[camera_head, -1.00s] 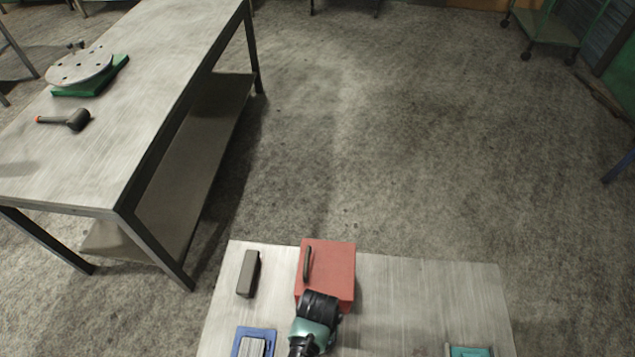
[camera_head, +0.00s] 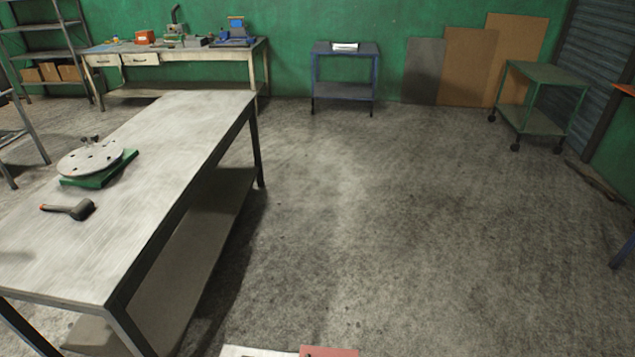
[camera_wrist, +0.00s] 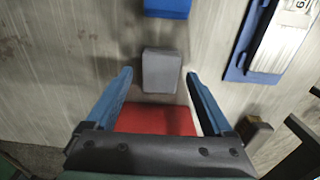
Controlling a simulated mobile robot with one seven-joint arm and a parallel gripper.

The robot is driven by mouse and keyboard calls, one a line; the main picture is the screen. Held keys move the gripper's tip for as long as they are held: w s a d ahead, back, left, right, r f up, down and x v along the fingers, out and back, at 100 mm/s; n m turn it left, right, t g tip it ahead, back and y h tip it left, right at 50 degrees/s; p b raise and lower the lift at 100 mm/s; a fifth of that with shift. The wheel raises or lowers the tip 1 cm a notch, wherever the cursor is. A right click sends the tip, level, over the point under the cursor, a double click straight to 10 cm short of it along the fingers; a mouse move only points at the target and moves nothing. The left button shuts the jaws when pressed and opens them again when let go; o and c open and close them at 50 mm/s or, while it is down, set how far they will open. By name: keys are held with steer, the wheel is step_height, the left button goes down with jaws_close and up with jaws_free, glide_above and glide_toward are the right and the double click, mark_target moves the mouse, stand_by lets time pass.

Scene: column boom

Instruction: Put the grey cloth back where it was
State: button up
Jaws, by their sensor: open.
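A small grey block-like thing (camera_wrist: 161,70) lies on the pale tabletop (camera_wrist: 105,25) in the wrist view. It may be the grey cloth folded up, but I cannot tell. My gripper (camera_wrist: 159,74) is open, its two blue fingers apart on either side of the grey thing in the picture. I cannot tell its height above it. A red box (camera_wrist: 155,120) shows just below the grey thing, partly hidden by my gripper's body. Only the red box's far edge (camera_head: 330,352) shows in the head view.
A blue tray (camera_wrist: 237,72) with a pale grey item lies to the right, a blue object (camera_wrist: 167,8) at the top. A dark block (camera_wrist: 255,132) is at lower right. A long workbench (camera_head: 170,150) with a mallet (camera_head: 70,209) stands left. The floor (camera_head: 400,220) beyond is clear.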

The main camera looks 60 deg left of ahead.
step_height(320, 180, up, 11)
steer(key=w+a+r+m+t+y, duration=0.3)
steer(key=w+r+t, duration=0.4)
steer(key=w+r, duration=1.05)
steer(key=w+d+r+m+t+y, duration=0.1)
steer(key=w+d+r+t, duration=0.2)
steer(key=r, duration=0.4)
steer(key=w+d+r+m+t, duration=0.1)
steer(key=w+r+t, duration=0.2)
steer(key=w+r, duration=0.3)
steer(key=s+d+r+m+t+h, duration=0.1)
steer(key=d+r+t, duration=0.35)
steer(key=r, duration=0.75)
steer(key=s+d+r+m+t, duration=0.1)
steer(key=d+r+m+t, duration=0.15)
steer(key=d+r, duration=0.65)
steer(key=s+d+r+t+h, duration=0.1)
steer(key=s+r+t, duration=0.2)
steer(key=r, duration=0.6)
steer(key=s+d+r+m+t+h, duration=0.1)
steer(key=s+d+r+t+h, duration=0.1)
steer(key=s+r+t, duration=0.2)
step_height(320, 180, up, 6)
steer(key=s, duration=0.3)
steer(key=shift+d+f, duration=0.2)
steer(key=shift+d, duration=0.1)
steer(key=shift+m, duration=0.25)
